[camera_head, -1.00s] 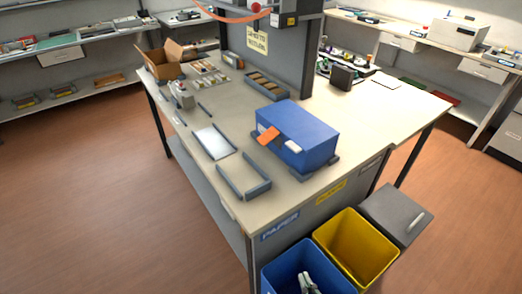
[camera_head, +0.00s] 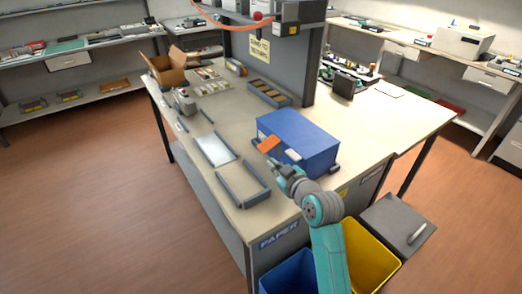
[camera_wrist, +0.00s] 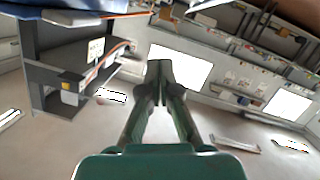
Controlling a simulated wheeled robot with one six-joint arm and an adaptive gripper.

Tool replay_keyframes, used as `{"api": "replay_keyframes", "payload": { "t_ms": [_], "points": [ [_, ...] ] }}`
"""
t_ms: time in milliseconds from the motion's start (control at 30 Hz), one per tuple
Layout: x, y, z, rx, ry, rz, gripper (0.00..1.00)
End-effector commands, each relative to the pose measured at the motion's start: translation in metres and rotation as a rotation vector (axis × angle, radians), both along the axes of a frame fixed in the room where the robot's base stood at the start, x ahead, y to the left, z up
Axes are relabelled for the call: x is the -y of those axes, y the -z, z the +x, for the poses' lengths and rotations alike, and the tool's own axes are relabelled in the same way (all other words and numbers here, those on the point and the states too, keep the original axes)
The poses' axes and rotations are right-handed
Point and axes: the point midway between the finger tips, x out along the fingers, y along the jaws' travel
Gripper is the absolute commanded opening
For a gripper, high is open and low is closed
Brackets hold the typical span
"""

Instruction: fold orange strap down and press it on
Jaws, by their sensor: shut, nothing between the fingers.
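The blue box (camera_head: 305,135) stands on the near right part of the workbench. A white patch (camera_head: 293,155) is on the box's near side. My gripper (camera_head: 273,166) is in front of the box, just below the strap in the picture; I cannot tell whether they touch. In the wrist view my gripper (camera_wrist: 160,68) has its fingers together and empty.
A grey U-shaped frame (camera_head: 259,197) and a pale plate in a grey frame (camera_head: 215,149) lie left of the box. Behind it are a compartment tray (camera_head: 270,93) and a grey upright panel (camera_head: 290,62). Blue (camera_head: 280,278) and yellow (camera_head: 376,258) bins stand below the bench edge.

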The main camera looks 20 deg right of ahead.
Motion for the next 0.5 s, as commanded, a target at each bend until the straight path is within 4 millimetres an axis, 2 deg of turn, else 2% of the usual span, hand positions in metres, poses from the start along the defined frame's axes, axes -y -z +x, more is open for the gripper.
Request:
{"api": "replay_keyframes", "payload": {
  "t_ms": [33, 200, 367, 500],
  "points": [
    [0.001, -0.010, 0.008, 0.006, -0.008, -0.008, 0.00],
    [0.001, -0.025, 0.019, 0.010, -0.028, -0.026, 0.00],
    [-0.002, -0.023, 0.030, 0.008, -0.030, -0.028, 0.00],
    [-0.007, -0.019, 0.050, 0.008, -0.031, -0.028, 0.00]
  ]
}}
